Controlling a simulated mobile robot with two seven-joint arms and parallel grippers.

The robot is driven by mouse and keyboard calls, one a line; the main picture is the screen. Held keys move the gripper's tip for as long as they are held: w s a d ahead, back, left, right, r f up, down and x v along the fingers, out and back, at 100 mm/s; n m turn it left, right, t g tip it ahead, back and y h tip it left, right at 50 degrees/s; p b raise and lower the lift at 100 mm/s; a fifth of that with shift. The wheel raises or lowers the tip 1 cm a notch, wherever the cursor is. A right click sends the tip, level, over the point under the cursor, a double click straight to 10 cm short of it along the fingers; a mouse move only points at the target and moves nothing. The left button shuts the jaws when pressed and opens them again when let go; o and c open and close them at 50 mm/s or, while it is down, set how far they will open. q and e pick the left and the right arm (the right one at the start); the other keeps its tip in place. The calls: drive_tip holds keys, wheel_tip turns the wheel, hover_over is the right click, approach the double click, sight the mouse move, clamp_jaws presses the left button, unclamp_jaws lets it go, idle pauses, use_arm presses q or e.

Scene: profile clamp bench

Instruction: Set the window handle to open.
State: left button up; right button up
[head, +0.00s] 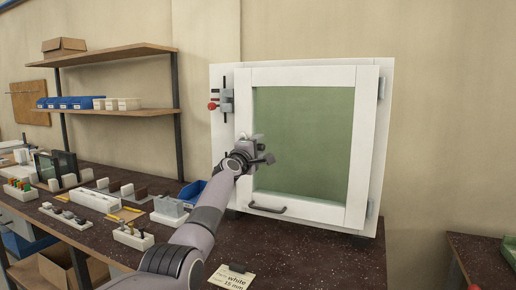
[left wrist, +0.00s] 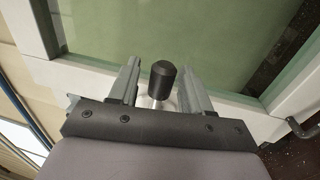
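The window (head: 305,140) stands upright on the bench, with a white frame and a green pane. My left gripper (head: 262,152) is at the left side of its sash and hides most of the window handle in the head view. In the left wrist view, the handle's black cylindrical grip (left wrist: 162,80) stands between the two fingers of my left gripper (left wrist: 160,85), with a pale stem below it. The fingers are apart, with a gap visible on each side of the grip. The handle's setting is hard to read. My right gripper is not in view.
A grey latch block with a red knob (head: 212,106) is on the frame's left. A dark pull handle (head: 267,209) is low on the sash. Small trays and a blue bin (head: 190,193) crowd the bench's left side. A label card (head: 232,277) lies in front.

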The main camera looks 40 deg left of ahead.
use_arm(q)
drive_tip(key=shift+s+d, duration=0.1)
drive_tip(key=shift+s, duration=0.05)
drive_tip(key=p+v, duration=0.2)
drive_tip(key=v, duration=0.5)
idle(0.6)
drive_tip(key=shift+f, duration=0.15)
idle(0.5)
